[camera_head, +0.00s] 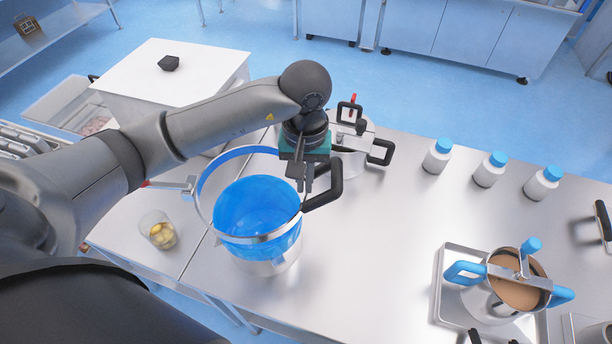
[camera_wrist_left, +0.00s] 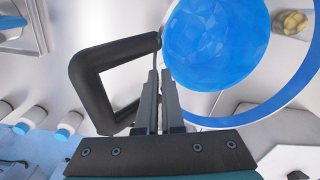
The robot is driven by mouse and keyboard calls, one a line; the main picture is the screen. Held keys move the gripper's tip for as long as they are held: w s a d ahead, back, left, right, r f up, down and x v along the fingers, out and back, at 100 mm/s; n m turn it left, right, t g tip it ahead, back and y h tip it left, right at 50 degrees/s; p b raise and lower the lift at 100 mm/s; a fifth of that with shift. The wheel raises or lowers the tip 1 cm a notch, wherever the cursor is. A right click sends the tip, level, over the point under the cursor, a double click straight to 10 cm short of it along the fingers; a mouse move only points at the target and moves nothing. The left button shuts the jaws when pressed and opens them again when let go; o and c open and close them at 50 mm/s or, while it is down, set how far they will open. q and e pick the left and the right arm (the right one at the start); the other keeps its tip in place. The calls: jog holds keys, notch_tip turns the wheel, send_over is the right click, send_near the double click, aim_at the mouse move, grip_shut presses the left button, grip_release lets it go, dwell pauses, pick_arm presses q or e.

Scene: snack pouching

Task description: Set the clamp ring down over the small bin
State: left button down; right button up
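The clamp ring (camera_head: 204,207) is a wide metal band, blue inside, with a black loop handle (camera_head: 336,182) on its right and a latch arm on its left. It hangs above the small bin (camera_head: 265,268), which has a blue liner (camera_head: 257,200) in its mouth. The ring's near side crosses in front of the liner, and its far and left sides lie outside it. My left gripper (camera_head: 304,186) is at the handle with its fingers close together on it. The left wrist view also shows the handle (camera_wrist_left: 88,90) and liner (camera_wrist_left: 215,40) beside the fingers. My right gripper is out of view.
A lidded metal pot (camera_head: 352,150) stands close behind my left gripper. A clear cup with yellow snacks (camera_head: 160,232) stands left of the bin. Several white bottles (camera_head: 489,170) and a blue-handled pot (camera_head: 515,282) are to the right. The table's middle (camera_head: 390,235) is clear.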

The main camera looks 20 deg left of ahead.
pick_arm(q)
jog(key=shift+f+b, duration=0.65)
jog(key=shift+f, duration=0.65)
notch_tip(320, 180, down, 8)
jog(key=b, duration=0.5)
jog(key=shift+f+b, duration=0.2)
jog(key=shift+b, duration=0.2)
jog(key=c, duration=1)
grip_release()
jog(key=shift+f, duration=0.1)
jog(key=shift+s, duration=0.1)
jog(key=shift+d+r, duration=0.1)
jog(key=shift+r, duration=7.65)
